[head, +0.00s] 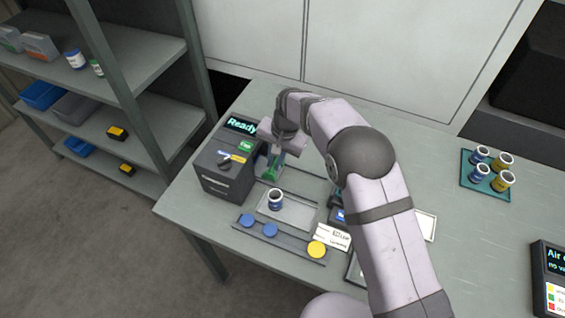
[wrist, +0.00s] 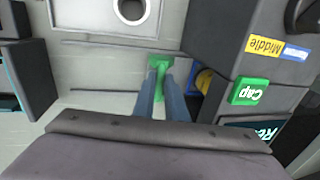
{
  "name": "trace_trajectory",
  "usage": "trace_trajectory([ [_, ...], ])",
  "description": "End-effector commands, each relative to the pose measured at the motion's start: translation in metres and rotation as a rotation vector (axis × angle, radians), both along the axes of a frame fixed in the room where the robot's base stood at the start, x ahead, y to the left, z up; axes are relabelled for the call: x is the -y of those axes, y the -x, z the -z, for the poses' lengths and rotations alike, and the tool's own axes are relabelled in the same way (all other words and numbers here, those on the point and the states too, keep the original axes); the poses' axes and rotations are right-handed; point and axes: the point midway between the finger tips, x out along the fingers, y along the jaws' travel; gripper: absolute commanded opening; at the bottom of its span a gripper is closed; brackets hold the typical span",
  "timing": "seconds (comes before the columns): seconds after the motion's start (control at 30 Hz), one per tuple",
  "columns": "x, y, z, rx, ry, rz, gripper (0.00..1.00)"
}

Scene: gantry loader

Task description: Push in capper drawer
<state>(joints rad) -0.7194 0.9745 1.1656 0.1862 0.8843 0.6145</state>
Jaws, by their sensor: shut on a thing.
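The capper (head: 226,170) is a dark box at the left of the table, with a "Ready" screen, a green Cap button (wrist: 250,92) and a knob. Its drawer (head: 298,214) is a pale plate beside it, out in the open between rails. An uncapped jar (head: 275,200) with a blue label stands upright on the drawer; its white rim shows in the wrist view (wrist: 132,10). My gripper (wrist: 160,85) is shut on the green handle (wrist: 160,64) at the drawer's edge. In the head view my gripper (head: 272,168) is close to the capper's right side.
A rail with blue caps (head: 248,220) and a yellow cap (head: 317,249) lies in front of the drawer. A teal tray (head: 485,190) with several jars stands at the right. A shelf rack (head: 150,65) is at the left. The table's back middle is clear.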

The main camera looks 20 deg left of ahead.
Motion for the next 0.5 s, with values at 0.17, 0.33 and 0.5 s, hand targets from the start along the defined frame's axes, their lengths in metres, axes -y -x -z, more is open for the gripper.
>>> trace_trajectory([
  [0.17,-0.0046,-0.0010,-0.0031,0.007,-0.012,0.001,0.00],
  [0.33,-0.0048,-0.0008,-0.0032,0.007,-0.013,0.001,0.30],
  [0.5,-0.0033,-0.0004,-0.0022,0.005,-0.009,0.001,0.30],
])
